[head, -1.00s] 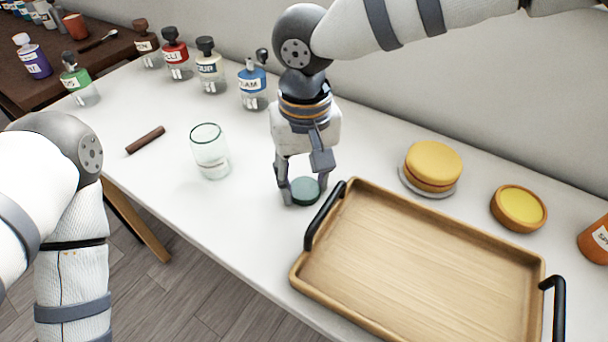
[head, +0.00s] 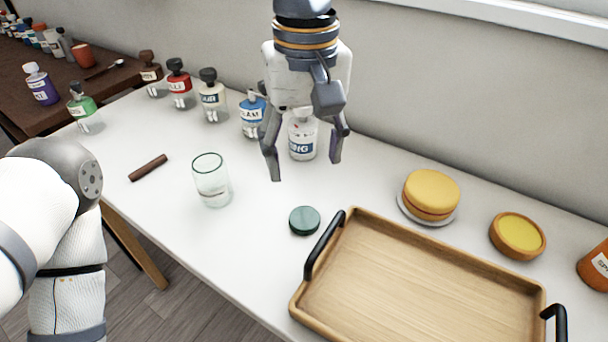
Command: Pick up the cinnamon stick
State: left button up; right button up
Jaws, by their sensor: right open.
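The cinnamon stick (head: 148,168) is a short dark brown rod. It lies on the white table at the left, between the bottles and the clear glass. My right gripper (head: 308,170) is open and empty, raised above the table in front of a white-labelled bottle (head: 303,140), which it partly hides. It is well to the right of the cinnamon stick. My left arm comes in at the left edge, but its gripper is out of view.
A clear glass (head: 211,180) stands right of the stick. A dark green lid (head: 304,221) lies beside the wooden tray (head: 420,285). Several labelled bottles (head: 212,97) line the back. A yellow-topped stack (head: 431,193) and a yellow-filled bowl (head: 517,235) are at right.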

aim_at(151, 165)
jog(key=k+j, duration=0.8)
jog(key=j, duration=0.1)
